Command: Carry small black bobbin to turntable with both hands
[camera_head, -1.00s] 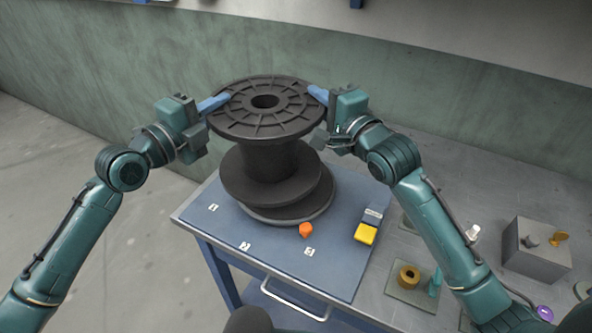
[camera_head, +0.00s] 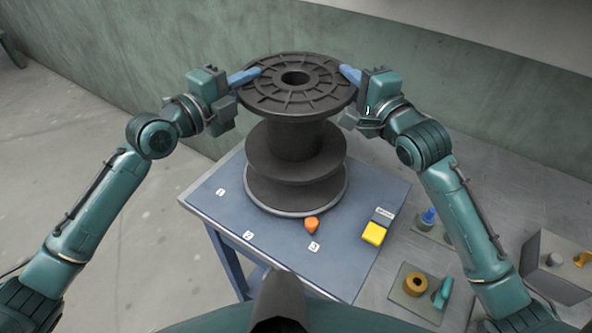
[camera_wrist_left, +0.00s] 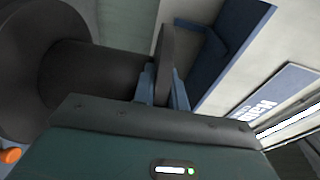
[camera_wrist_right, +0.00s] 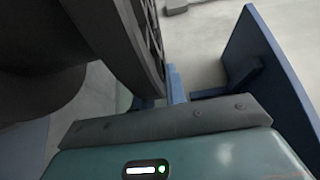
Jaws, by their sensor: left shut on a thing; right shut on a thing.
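The small black bobbin (camera_head: 296,138) is upright, its ribbed top flange between my two grippers. My left gripper (camera_head: 245,77) is shut on the left edge of that flange; its blue fingers (camera_wrist_left: 157,85) pinch the rim in the left wrist view. My right gripper (camera_head: 349,74) is shut on the right edge, and the flange (camera_wrist_right: 128,45) shows between its fingers in the right wrist view. Below the bobbin, a dark round disc with a pale rim, seemingly the turntable (camera_head: 290,211), sits on the blue tabletop. The bobbin hides much of it, and I cannot tell the exact gap.
The blue table (camera_head: 222,205) has numbered labels, an orange piece (camera_head: 311,224) and a yellow block (camera_head: 374,233) near its front and right. A grey bench holds a brass ring (camera_head: 415,284) and a grey box (camera_head: 555,268). A green wall stands behind.

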